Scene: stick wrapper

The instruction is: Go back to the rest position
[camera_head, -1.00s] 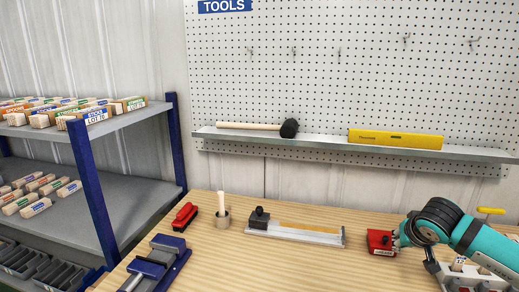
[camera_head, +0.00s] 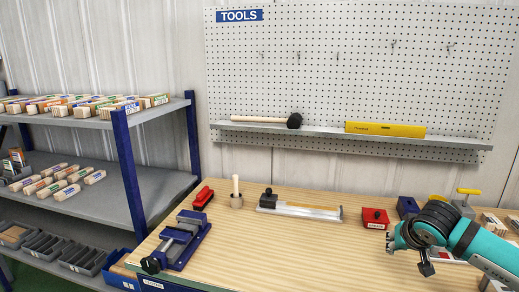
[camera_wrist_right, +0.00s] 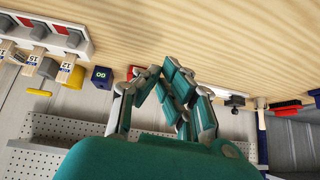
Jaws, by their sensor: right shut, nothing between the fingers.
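My right gripper (camera_head: 395,238) is at the end of the teal and black right arm, over the right part of the wooden workbench (camera_head: 270,250). In the right wrist view its grey and teal fingers (camera_wrist_right: 165,85) are shut with nothing between them. The red block (camera_head: 375,218) stands on the bench just behind the gripper, apart from it as far as I can tell. My left gripper is not in view.
A dark blue block (camera_head: 407,206) stands near my arm. The bench's middle front is clear.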

